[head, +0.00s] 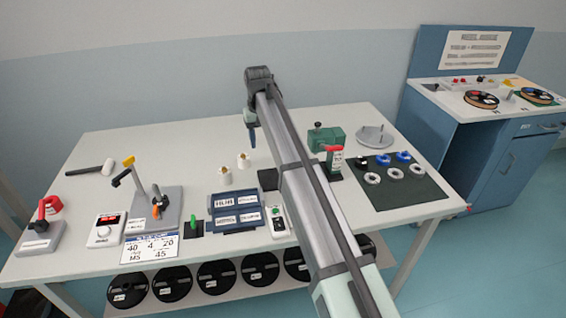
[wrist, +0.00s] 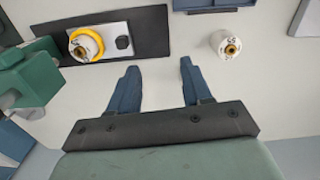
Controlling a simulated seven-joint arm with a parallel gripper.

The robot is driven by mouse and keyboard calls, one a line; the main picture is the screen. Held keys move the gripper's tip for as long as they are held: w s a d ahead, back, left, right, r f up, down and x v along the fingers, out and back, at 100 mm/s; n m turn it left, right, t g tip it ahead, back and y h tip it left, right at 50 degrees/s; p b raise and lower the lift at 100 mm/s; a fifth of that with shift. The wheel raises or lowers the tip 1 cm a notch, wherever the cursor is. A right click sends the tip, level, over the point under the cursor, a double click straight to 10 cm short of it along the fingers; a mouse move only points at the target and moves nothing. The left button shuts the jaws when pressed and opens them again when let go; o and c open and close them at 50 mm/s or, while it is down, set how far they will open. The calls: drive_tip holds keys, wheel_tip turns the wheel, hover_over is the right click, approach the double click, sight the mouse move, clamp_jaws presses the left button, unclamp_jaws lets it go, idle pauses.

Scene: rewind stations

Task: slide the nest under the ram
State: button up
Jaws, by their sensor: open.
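The nest (wrist: 115,31) is a light grey plate with a dark knob at one end. It lies on a dark base plate (wrist: 153,40) in the wrist view. A yellow ring sits on the nest around a white piece with a brass centre. The green press body (wrist: 40,72) stands at the left, apart from the nest; it also shows in the head view (head: 325,138). I cannot make out the ram's face. My gripper (wrist: 158,66) is open and empty, above bare table beside the base plate. In the head view my gripper (head: 250,138) hangs left of the press, and my arm hides the nest.
A white bobbin (wrist: 226,45) stands right of my fingers in the wrist view. A dark mat (head: 410,195) with rings lies at the right. The table's back left is mostly clear.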

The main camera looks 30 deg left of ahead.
drive_tip(key=w+d+f+n+t+h, duration=0.1)
drive_tip(key=f+n, duration=0.3)
drive_tip(key=n, duration=0.1)
drive_tip(key=w+d+f+n+t+h, duration=0.1)
drive_tip(key=w+d+f+n, duration=0.1)
drive_tip(key=f+n, duration=0.2)
drive_tip(key=w+d+f+n+t+h, duration=0.1)
drive_tip(key=f+n, duration=0.3)
drive_tip(key=n, duration=0.4)
drive_tip(key=shift+w+d+f, duration=0.35)
drive_tip(key=shift+w+d, duration=0.05)
drive_tip(key=shift+w, duration=0.2)
idle(0.4)
clamp_jaws()
idle(0.4)
